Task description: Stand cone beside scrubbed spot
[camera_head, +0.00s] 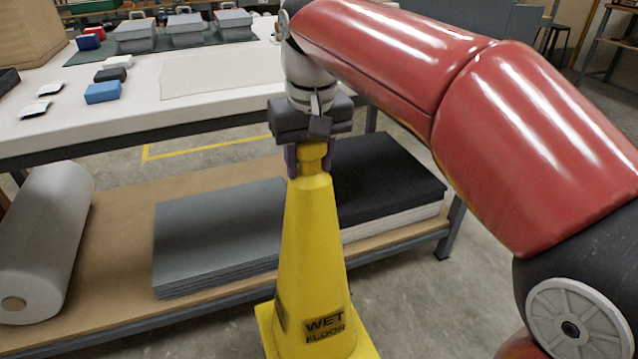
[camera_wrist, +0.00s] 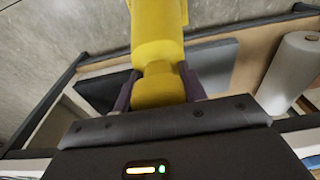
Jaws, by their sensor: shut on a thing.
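A yellow cone (camera_head: 311,240) with "WET FLOOR" lettering hangs upright below my gripper (camera_head: 311,155) in the head view, in front of the table's lower shelf. My gripper is shut on the cone's narrow top. In the wrist view the cone (camera_wrist: 158,42) runs away from the gripper (camera_wrist: 158,92), with a dark finger on each side of its neck. The cone's square base shows at the bottom edge of the head view and is partly cut off. I cannot tell whether it touches the floor. No scrubbed spot can be made out.
A white-topped table (camera_head: 130,105) with boxes and small items stands in front. Its lower shelf (camera_head: 120,262) holds a white roll (camera_head: 45,240), grey sheets (camera_head: 215,240) and a black-topped stack (camera_head: 385,178). Bare concrete floor (camera_head: 415,300) shows at the right. A yellow floor line (camera_head: 205,147) runs behind the table.

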